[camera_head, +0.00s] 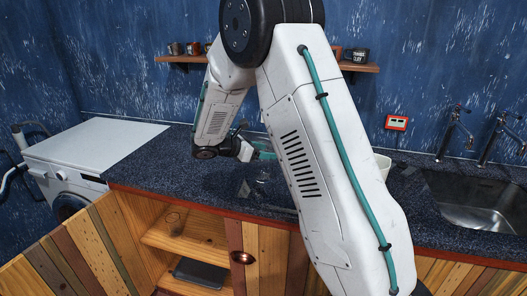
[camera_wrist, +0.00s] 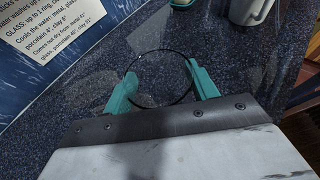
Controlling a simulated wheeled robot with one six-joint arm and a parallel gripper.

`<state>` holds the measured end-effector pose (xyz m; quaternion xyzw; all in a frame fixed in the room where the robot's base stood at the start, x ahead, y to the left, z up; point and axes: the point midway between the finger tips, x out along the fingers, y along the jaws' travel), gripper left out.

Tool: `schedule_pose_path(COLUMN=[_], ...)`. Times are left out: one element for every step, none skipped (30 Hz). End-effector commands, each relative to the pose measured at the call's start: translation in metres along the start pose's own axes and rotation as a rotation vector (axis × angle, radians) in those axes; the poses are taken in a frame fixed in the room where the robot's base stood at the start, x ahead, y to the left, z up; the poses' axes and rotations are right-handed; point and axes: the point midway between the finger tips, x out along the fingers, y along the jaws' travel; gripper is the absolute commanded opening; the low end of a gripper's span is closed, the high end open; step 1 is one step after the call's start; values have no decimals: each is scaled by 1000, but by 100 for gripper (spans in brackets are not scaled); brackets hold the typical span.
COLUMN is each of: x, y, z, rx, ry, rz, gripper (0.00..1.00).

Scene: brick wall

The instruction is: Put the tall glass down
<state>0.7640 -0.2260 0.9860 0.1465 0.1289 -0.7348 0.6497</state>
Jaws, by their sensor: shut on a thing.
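My gripper (camera_wrist: 161,79) has teal fingers on either side of a clear tall glass (camera_wrist: 163,53), shut on it. In the wrist view I look down on the glass's round, dark-edged rim. In the head view my gripper (camera_head: 265,151) is above the speckled dark countertop (camera_head: 175,158), partly behind my arm. The clear glass shows faintly below it (camera_head: 262,174). I cannot tell whether its base touches the counter.
A pale mug (camera_wrist: 247,10) and a printed sign (camera_wrist: 40,32) lie beyond the glass. A sink (camera_head: 480,205) is at right, a white washing machine (camera_head: 85,150) at left. The open cabinet below holds a clear glass (camera_head: 173,221) and a grey tray (camera_head: 200,273). The counter's left part looks clear.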

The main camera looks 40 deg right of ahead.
Motion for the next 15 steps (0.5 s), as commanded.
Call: schedule_pose_path(x=[0,0,0,0,0,0,1,1,1,1,1,1,1,1,1], y=[0,0,0,0,0,0,0,0,0,0,0,0,0,0,0], z=[1,1,1,1,0,-1,-2,-2,-3,-3,-3,-3,-3,-2,-2], rx=[1,1,1,1,1,1,0,0,1,1,1,1,1,1,1], ry=[0,0,0,0,0,0,0,0,0,0,0,0,0,0,0], rz=[1,1,1,1,1,0,0,0,0,0,0,0,0,0,0], gripper=[16,16,16,16,16,16,16,16,64,72,80,80,80,80,80])
